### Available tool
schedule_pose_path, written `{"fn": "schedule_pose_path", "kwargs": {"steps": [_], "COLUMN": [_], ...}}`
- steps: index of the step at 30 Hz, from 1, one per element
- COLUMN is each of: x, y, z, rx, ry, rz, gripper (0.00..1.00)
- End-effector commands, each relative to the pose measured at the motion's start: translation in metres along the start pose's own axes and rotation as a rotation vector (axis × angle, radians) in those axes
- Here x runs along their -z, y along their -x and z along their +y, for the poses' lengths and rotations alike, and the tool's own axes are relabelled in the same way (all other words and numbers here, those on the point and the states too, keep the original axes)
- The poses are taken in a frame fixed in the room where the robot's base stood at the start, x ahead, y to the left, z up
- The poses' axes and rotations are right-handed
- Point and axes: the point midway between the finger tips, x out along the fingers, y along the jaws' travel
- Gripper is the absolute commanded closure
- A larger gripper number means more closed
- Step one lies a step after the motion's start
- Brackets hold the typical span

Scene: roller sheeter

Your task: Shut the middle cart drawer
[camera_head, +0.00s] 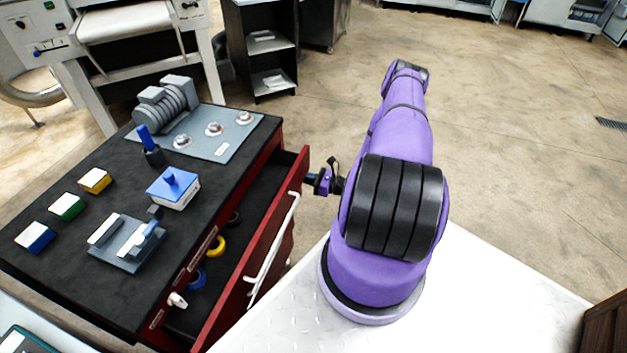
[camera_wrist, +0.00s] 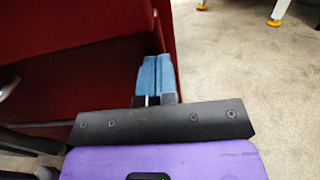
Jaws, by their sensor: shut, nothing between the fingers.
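The red cart (camera_head: 272,140) has one drawer pulled well out. The open drawer's red front (camera_head: 287,218) carries a long white handle (camera_head: 272,250); I cannot tell for certain which level this drawer is. My gripper (camera_head: 309,178) is at the far end of the drawer front, on its outer side. In the wrist view, my blue fingertips (camera_wrist: 157,62) are closed together with nothing between them, close against the red drawer front (camera_wrist: 90,75). Whether they touch it is not clear.
Inside the drawer lie a yellow ring (camera_head: 217,246), a blue ring (camera_head: 196,279) and a dark ring. The black cart top (camera_head: 75,225) holds several blocks, a blue-topped box (camera_head: 172,187) and a grey plate with knobs (camera_head: 215,140). Open floor (camera_head: 520,150) lies to the right.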

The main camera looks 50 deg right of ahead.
Motion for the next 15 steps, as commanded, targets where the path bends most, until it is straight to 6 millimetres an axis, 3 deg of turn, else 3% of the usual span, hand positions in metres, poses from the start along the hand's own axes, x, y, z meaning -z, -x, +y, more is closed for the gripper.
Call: {"fn": "schedule_pose_path", "kwargs": {"steps": [10, 15], "x": [0.000, 0.000], "y": [-0.001, -0.020], "z": [0.000, 0.000], "rx": [0.000, -0.002], "ry": [0.000, 0.000], "rz": [0.000, -0.001], "gripper": [1.00, 1.00]}}
